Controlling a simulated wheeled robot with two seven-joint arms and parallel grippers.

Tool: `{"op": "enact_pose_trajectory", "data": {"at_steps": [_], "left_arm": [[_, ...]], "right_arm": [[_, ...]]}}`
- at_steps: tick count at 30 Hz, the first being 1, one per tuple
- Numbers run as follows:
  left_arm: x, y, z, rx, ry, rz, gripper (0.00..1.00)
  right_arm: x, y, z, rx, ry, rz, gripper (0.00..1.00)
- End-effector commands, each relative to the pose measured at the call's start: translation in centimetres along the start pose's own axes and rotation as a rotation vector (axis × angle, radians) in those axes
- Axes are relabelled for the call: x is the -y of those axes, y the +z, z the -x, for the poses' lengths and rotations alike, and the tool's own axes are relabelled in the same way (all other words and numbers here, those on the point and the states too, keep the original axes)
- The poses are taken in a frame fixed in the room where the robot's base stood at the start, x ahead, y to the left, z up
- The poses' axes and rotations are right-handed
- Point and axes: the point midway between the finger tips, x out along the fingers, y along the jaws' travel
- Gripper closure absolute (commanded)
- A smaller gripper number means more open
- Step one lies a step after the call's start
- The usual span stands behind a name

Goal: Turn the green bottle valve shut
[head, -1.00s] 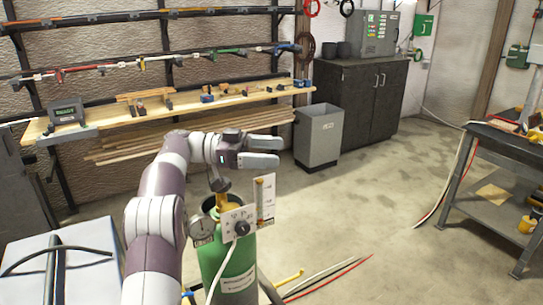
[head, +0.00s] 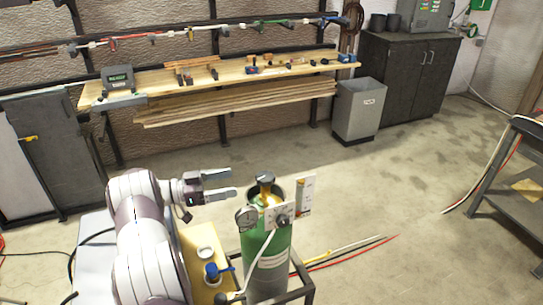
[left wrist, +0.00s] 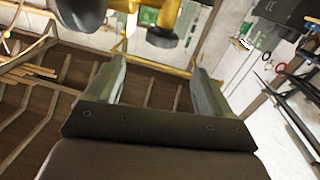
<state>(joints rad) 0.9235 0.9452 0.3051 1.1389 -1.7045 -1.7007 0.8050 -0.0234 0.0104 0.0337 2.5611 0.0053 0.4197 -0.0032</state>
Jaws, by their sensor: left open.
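The green bottle (head: 268,268) stands upright in a dark frame, with a brass valve (head: 267,198) on top and a dark valve knob (head: 265,179) above it. A round gauge (head: 246,217) and a white panel with a dark dial (head: 282,216) are fixed at its neck. My left gripper (head: 233,183) is open and empty, just left of the knob in the head view, its fingers pointing towards it. In the left wrist view the open fingers (left wrist: 158,70) have nothing between them. Brass parts (left wrist: 166,18) show beyond the fingertips, cut off by the top edge. My right gripper is out of view.
A pale hose (head: 262,250) hangs in front of the bottle. A wooden workbench (head: 215,78), a grey bin (head: 359,110) and a dark cabinet (head: 408,75) stand behind.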

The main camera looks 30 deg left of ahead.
Motion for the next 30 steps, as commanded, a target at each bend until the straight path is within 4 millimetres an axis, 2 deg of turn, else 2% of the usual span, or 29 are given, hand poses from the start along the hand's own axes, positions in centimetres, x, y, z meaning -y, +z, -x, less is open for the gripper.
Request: {"op": "enact_pose_trajectory", "data": {"at_steps": [5, 12, 18, 22, 29, 30], "left_arm": [[0.1, -0.2, -2.1, 0.004, 0.003, -0.060, 0.18], [0.0, -0.4, -8.4, 0.006, 0.004, -0.060, 0.18], [0.1, -0.1, -11.9, 0.005, 0.003, -0.060, 0.18], [0.1, 0.1, -12.7, 0.005, 0.000, -0.060, 0.18], [0.2, 0.2, -12.8, 0.005, 0.000, -0.061, 0.18], [0.2, 0.2, -12.8, 0.005, 0.000, -0.061, 0.27]], "right_arm": [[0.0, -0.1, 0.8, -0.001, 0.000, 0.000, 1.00], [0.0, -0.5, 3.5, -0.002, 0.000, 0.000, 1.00], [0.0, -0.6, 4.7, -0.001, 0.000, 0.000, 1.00], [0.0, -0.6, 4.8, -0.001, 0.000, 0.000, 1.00], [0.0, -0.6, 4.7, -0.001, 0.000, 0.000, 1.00], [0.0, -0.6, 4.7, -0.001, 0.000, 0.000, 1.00]]}}
